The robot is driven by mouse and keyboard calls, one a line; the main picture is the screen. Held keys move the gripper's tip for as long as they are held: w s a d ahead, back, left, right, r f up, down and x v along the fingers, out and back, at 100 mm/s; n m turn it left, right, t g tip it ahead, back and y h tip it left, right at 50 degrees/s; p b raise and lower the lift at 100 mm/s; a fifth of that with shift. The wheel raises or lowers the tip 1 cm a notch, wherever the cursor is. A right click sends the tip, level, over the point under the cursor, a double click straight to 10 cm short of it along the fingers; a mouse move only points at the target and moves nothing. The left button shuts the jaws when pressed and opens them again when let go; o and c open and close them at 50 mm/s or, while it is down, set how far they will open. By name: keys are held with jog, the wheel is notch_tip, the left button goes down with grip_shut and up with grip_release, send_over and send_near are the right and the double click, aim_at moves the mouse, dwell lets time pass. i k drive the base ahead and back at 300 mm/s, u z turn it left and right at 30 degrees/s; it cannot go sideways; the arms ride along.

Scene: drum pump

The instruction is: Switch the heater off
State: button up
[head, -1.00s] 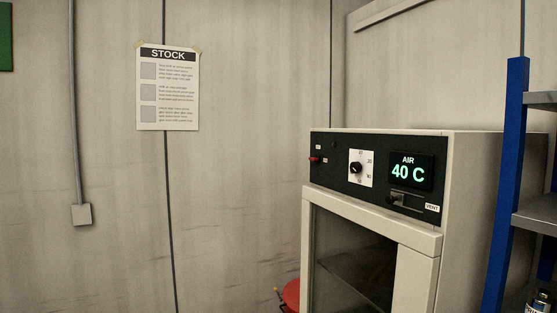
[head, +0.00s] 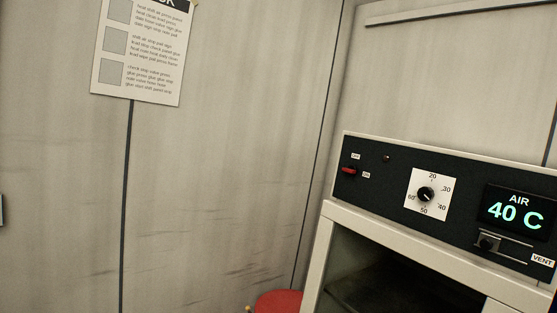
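The heater (head: 365,225) is a pale cabinet with a dark control panel, at the lower right of the head view. Its red switch (head: 349,171) sits at the panel's left end, between a small OFF label above and an ON label at its lower right. The switch's lever looks roughly level; its exact setting is hard to tell. A small dark lamp (head: 386,158) is right of it. A dial (head: 426,194) on a white plate is marked 20 to 60. The display (head: 515,210) reads AIR 40 C. My gripper is not in view.
A vent slider (head: 489,243) is under the display. A red round object (head: 279,302) stands at the cabinet's lower left. A stock notice (head: 143,52) hangs on the pale wall (head: 225,180).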

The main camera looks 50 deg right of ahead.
aim_at(352, 169)
jog(key=z, duration=0.2)
jog(key=i, duration=1.2)
jog(key=z, duration=0.8)
jog(key=i, duration=0.45)
jog(key=z, duration=0.35)
jog(key=k, duration=0.85)
jog(key=z, duration=0.2)
jog(key=i, duration=0.9)
jog(key=u, duration=0.1)
